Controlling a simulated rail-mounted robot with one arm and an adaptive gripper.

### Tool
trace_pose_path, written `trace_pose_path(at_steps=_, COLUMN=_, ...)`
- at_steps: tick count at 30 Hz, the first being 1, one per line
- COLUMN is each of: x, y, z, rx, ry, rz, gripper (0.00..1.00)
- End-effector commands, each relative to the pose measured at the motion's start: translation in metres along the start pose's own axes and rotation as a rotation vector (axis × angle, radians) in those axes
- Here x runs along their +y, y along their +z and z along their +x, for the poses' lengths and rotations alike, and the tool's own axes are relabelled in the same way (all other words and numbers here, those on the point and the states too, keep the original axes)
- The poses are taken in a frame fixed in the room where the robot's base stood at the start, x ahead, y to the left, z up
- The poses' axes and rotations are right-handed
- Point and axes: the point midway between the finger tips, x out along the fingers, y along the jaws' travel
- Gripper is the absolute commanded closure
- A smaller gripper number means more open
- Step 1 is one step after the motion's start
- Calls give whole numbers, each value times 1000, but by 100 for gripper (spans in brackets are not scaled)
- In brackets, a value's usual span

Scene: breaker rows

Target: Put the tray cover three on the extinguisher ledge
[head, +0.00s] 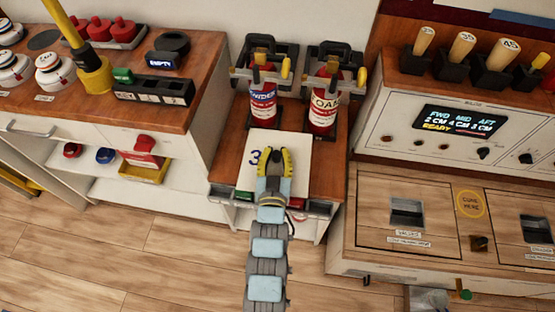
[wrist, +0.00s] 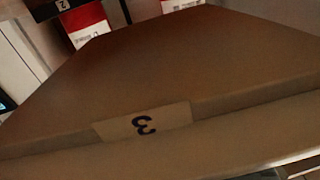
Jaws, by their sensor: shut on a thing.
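Tray cover three (head: 280,140) is a flat, pale square panel marked 3. My gripper (head: 273,160) is shut on its near edge. In the head view the cover lies over the wooden extinguisher ledge (head: 328,165), in front of the two red extinguishers. I cannot tell whether it touches the ledge or hangs just above. In the wrist view the cover (wrist: 190,70) fills most of the picture, with its 3 label upside down. The fingertips do not show there.
The blue-labelled extinguisher (head: 263,103) and the FOAM extinguisher (head: 322,108) stand at the back of the ledge. A counter (head: 150,110) with jars is on the left. A control console (head: 420,160) is close on the right. Small coloured items sit in front slots under the ledge.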

Motion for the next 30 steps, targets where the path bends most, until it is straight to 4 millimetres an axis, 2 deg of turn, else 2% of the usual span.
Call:
trace_pose_path(at_steps=4, x=4, y=6, z=4, rx=0, ry=1, rz=-1, gripper=100)
trace_pose_path(at_steps=11, x=3, y=35, z=4, rx=0, ry=1, rz=0, gripper=100)
trace_pose_path(at_steps=29, x=3, y=43, z=4, rx=1, ry=1, rz=0, gripper=100)
trace_pose_path(at_steps=30, x=3, y=43, z=4, rx=1, ry=1, rz=0, gripper=72)
